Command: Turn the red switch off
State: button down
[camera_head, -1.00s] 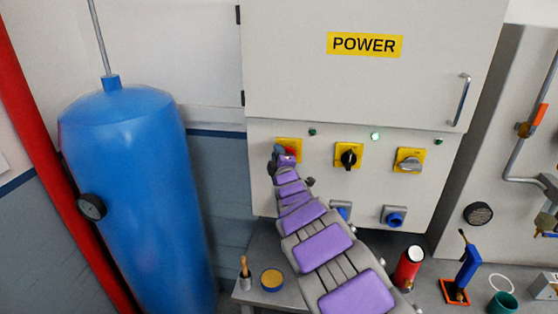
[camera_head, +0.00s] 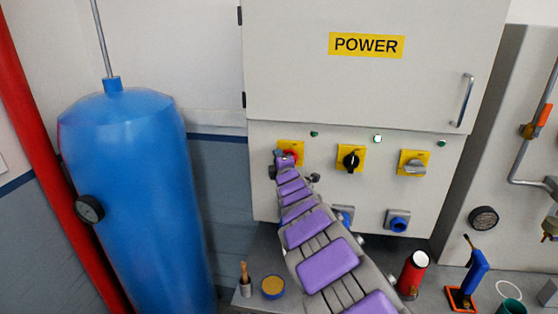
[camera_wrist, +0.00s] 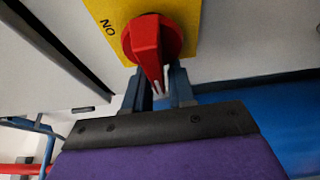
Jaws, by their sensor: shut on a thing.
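The red switch (camera_head: 294,154) is a rotary knob on a yellow plate (camera_head: 298,144), leftmost of three on the panel below the POWER sign. It fills the upper middle of the wrist view (camera_wrist: 150,38), where "ON" shows at the left of its plate. My gripper (camera_head: 284,157) is at the switch and partly hides it in the head view. In the wrist view the two fingers of my gripper (camera_wrist: 160,88) stand either side of the switch's red handle, shut on it. The exact contact at the fingertips is partly hidden.
A black switch (camera_head: 351,159) and a grey switch (camera_head: 413,165) sit to the right. Blue sockets (camera_head: 398,223) are below. A blue tank (camera_head: 135,190) stands left. The bench holds a red cylinder (camera_head: 413,270), a yellow-topped tin (camera_head: 273,286) and a brush pot (camera_head: 245,287).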

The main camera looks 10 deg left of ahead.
jog(key=c, duration=1)
grip_release()
jog(key=shift+w+f, duration=0.1)
jog(key=shift+f, duration=0.25)
jog(key=shift+c, duration=0.2)
jog(key=shift+a+r, duration=0.1)
jog(key=shift+a, duration=0.05)
jog(key=shift+r, duration=0.1)
jog(key=v, duration=1.7)
jog(key=shift+p, duration=0.4)
jog(key=shift+a, duration=0.1)
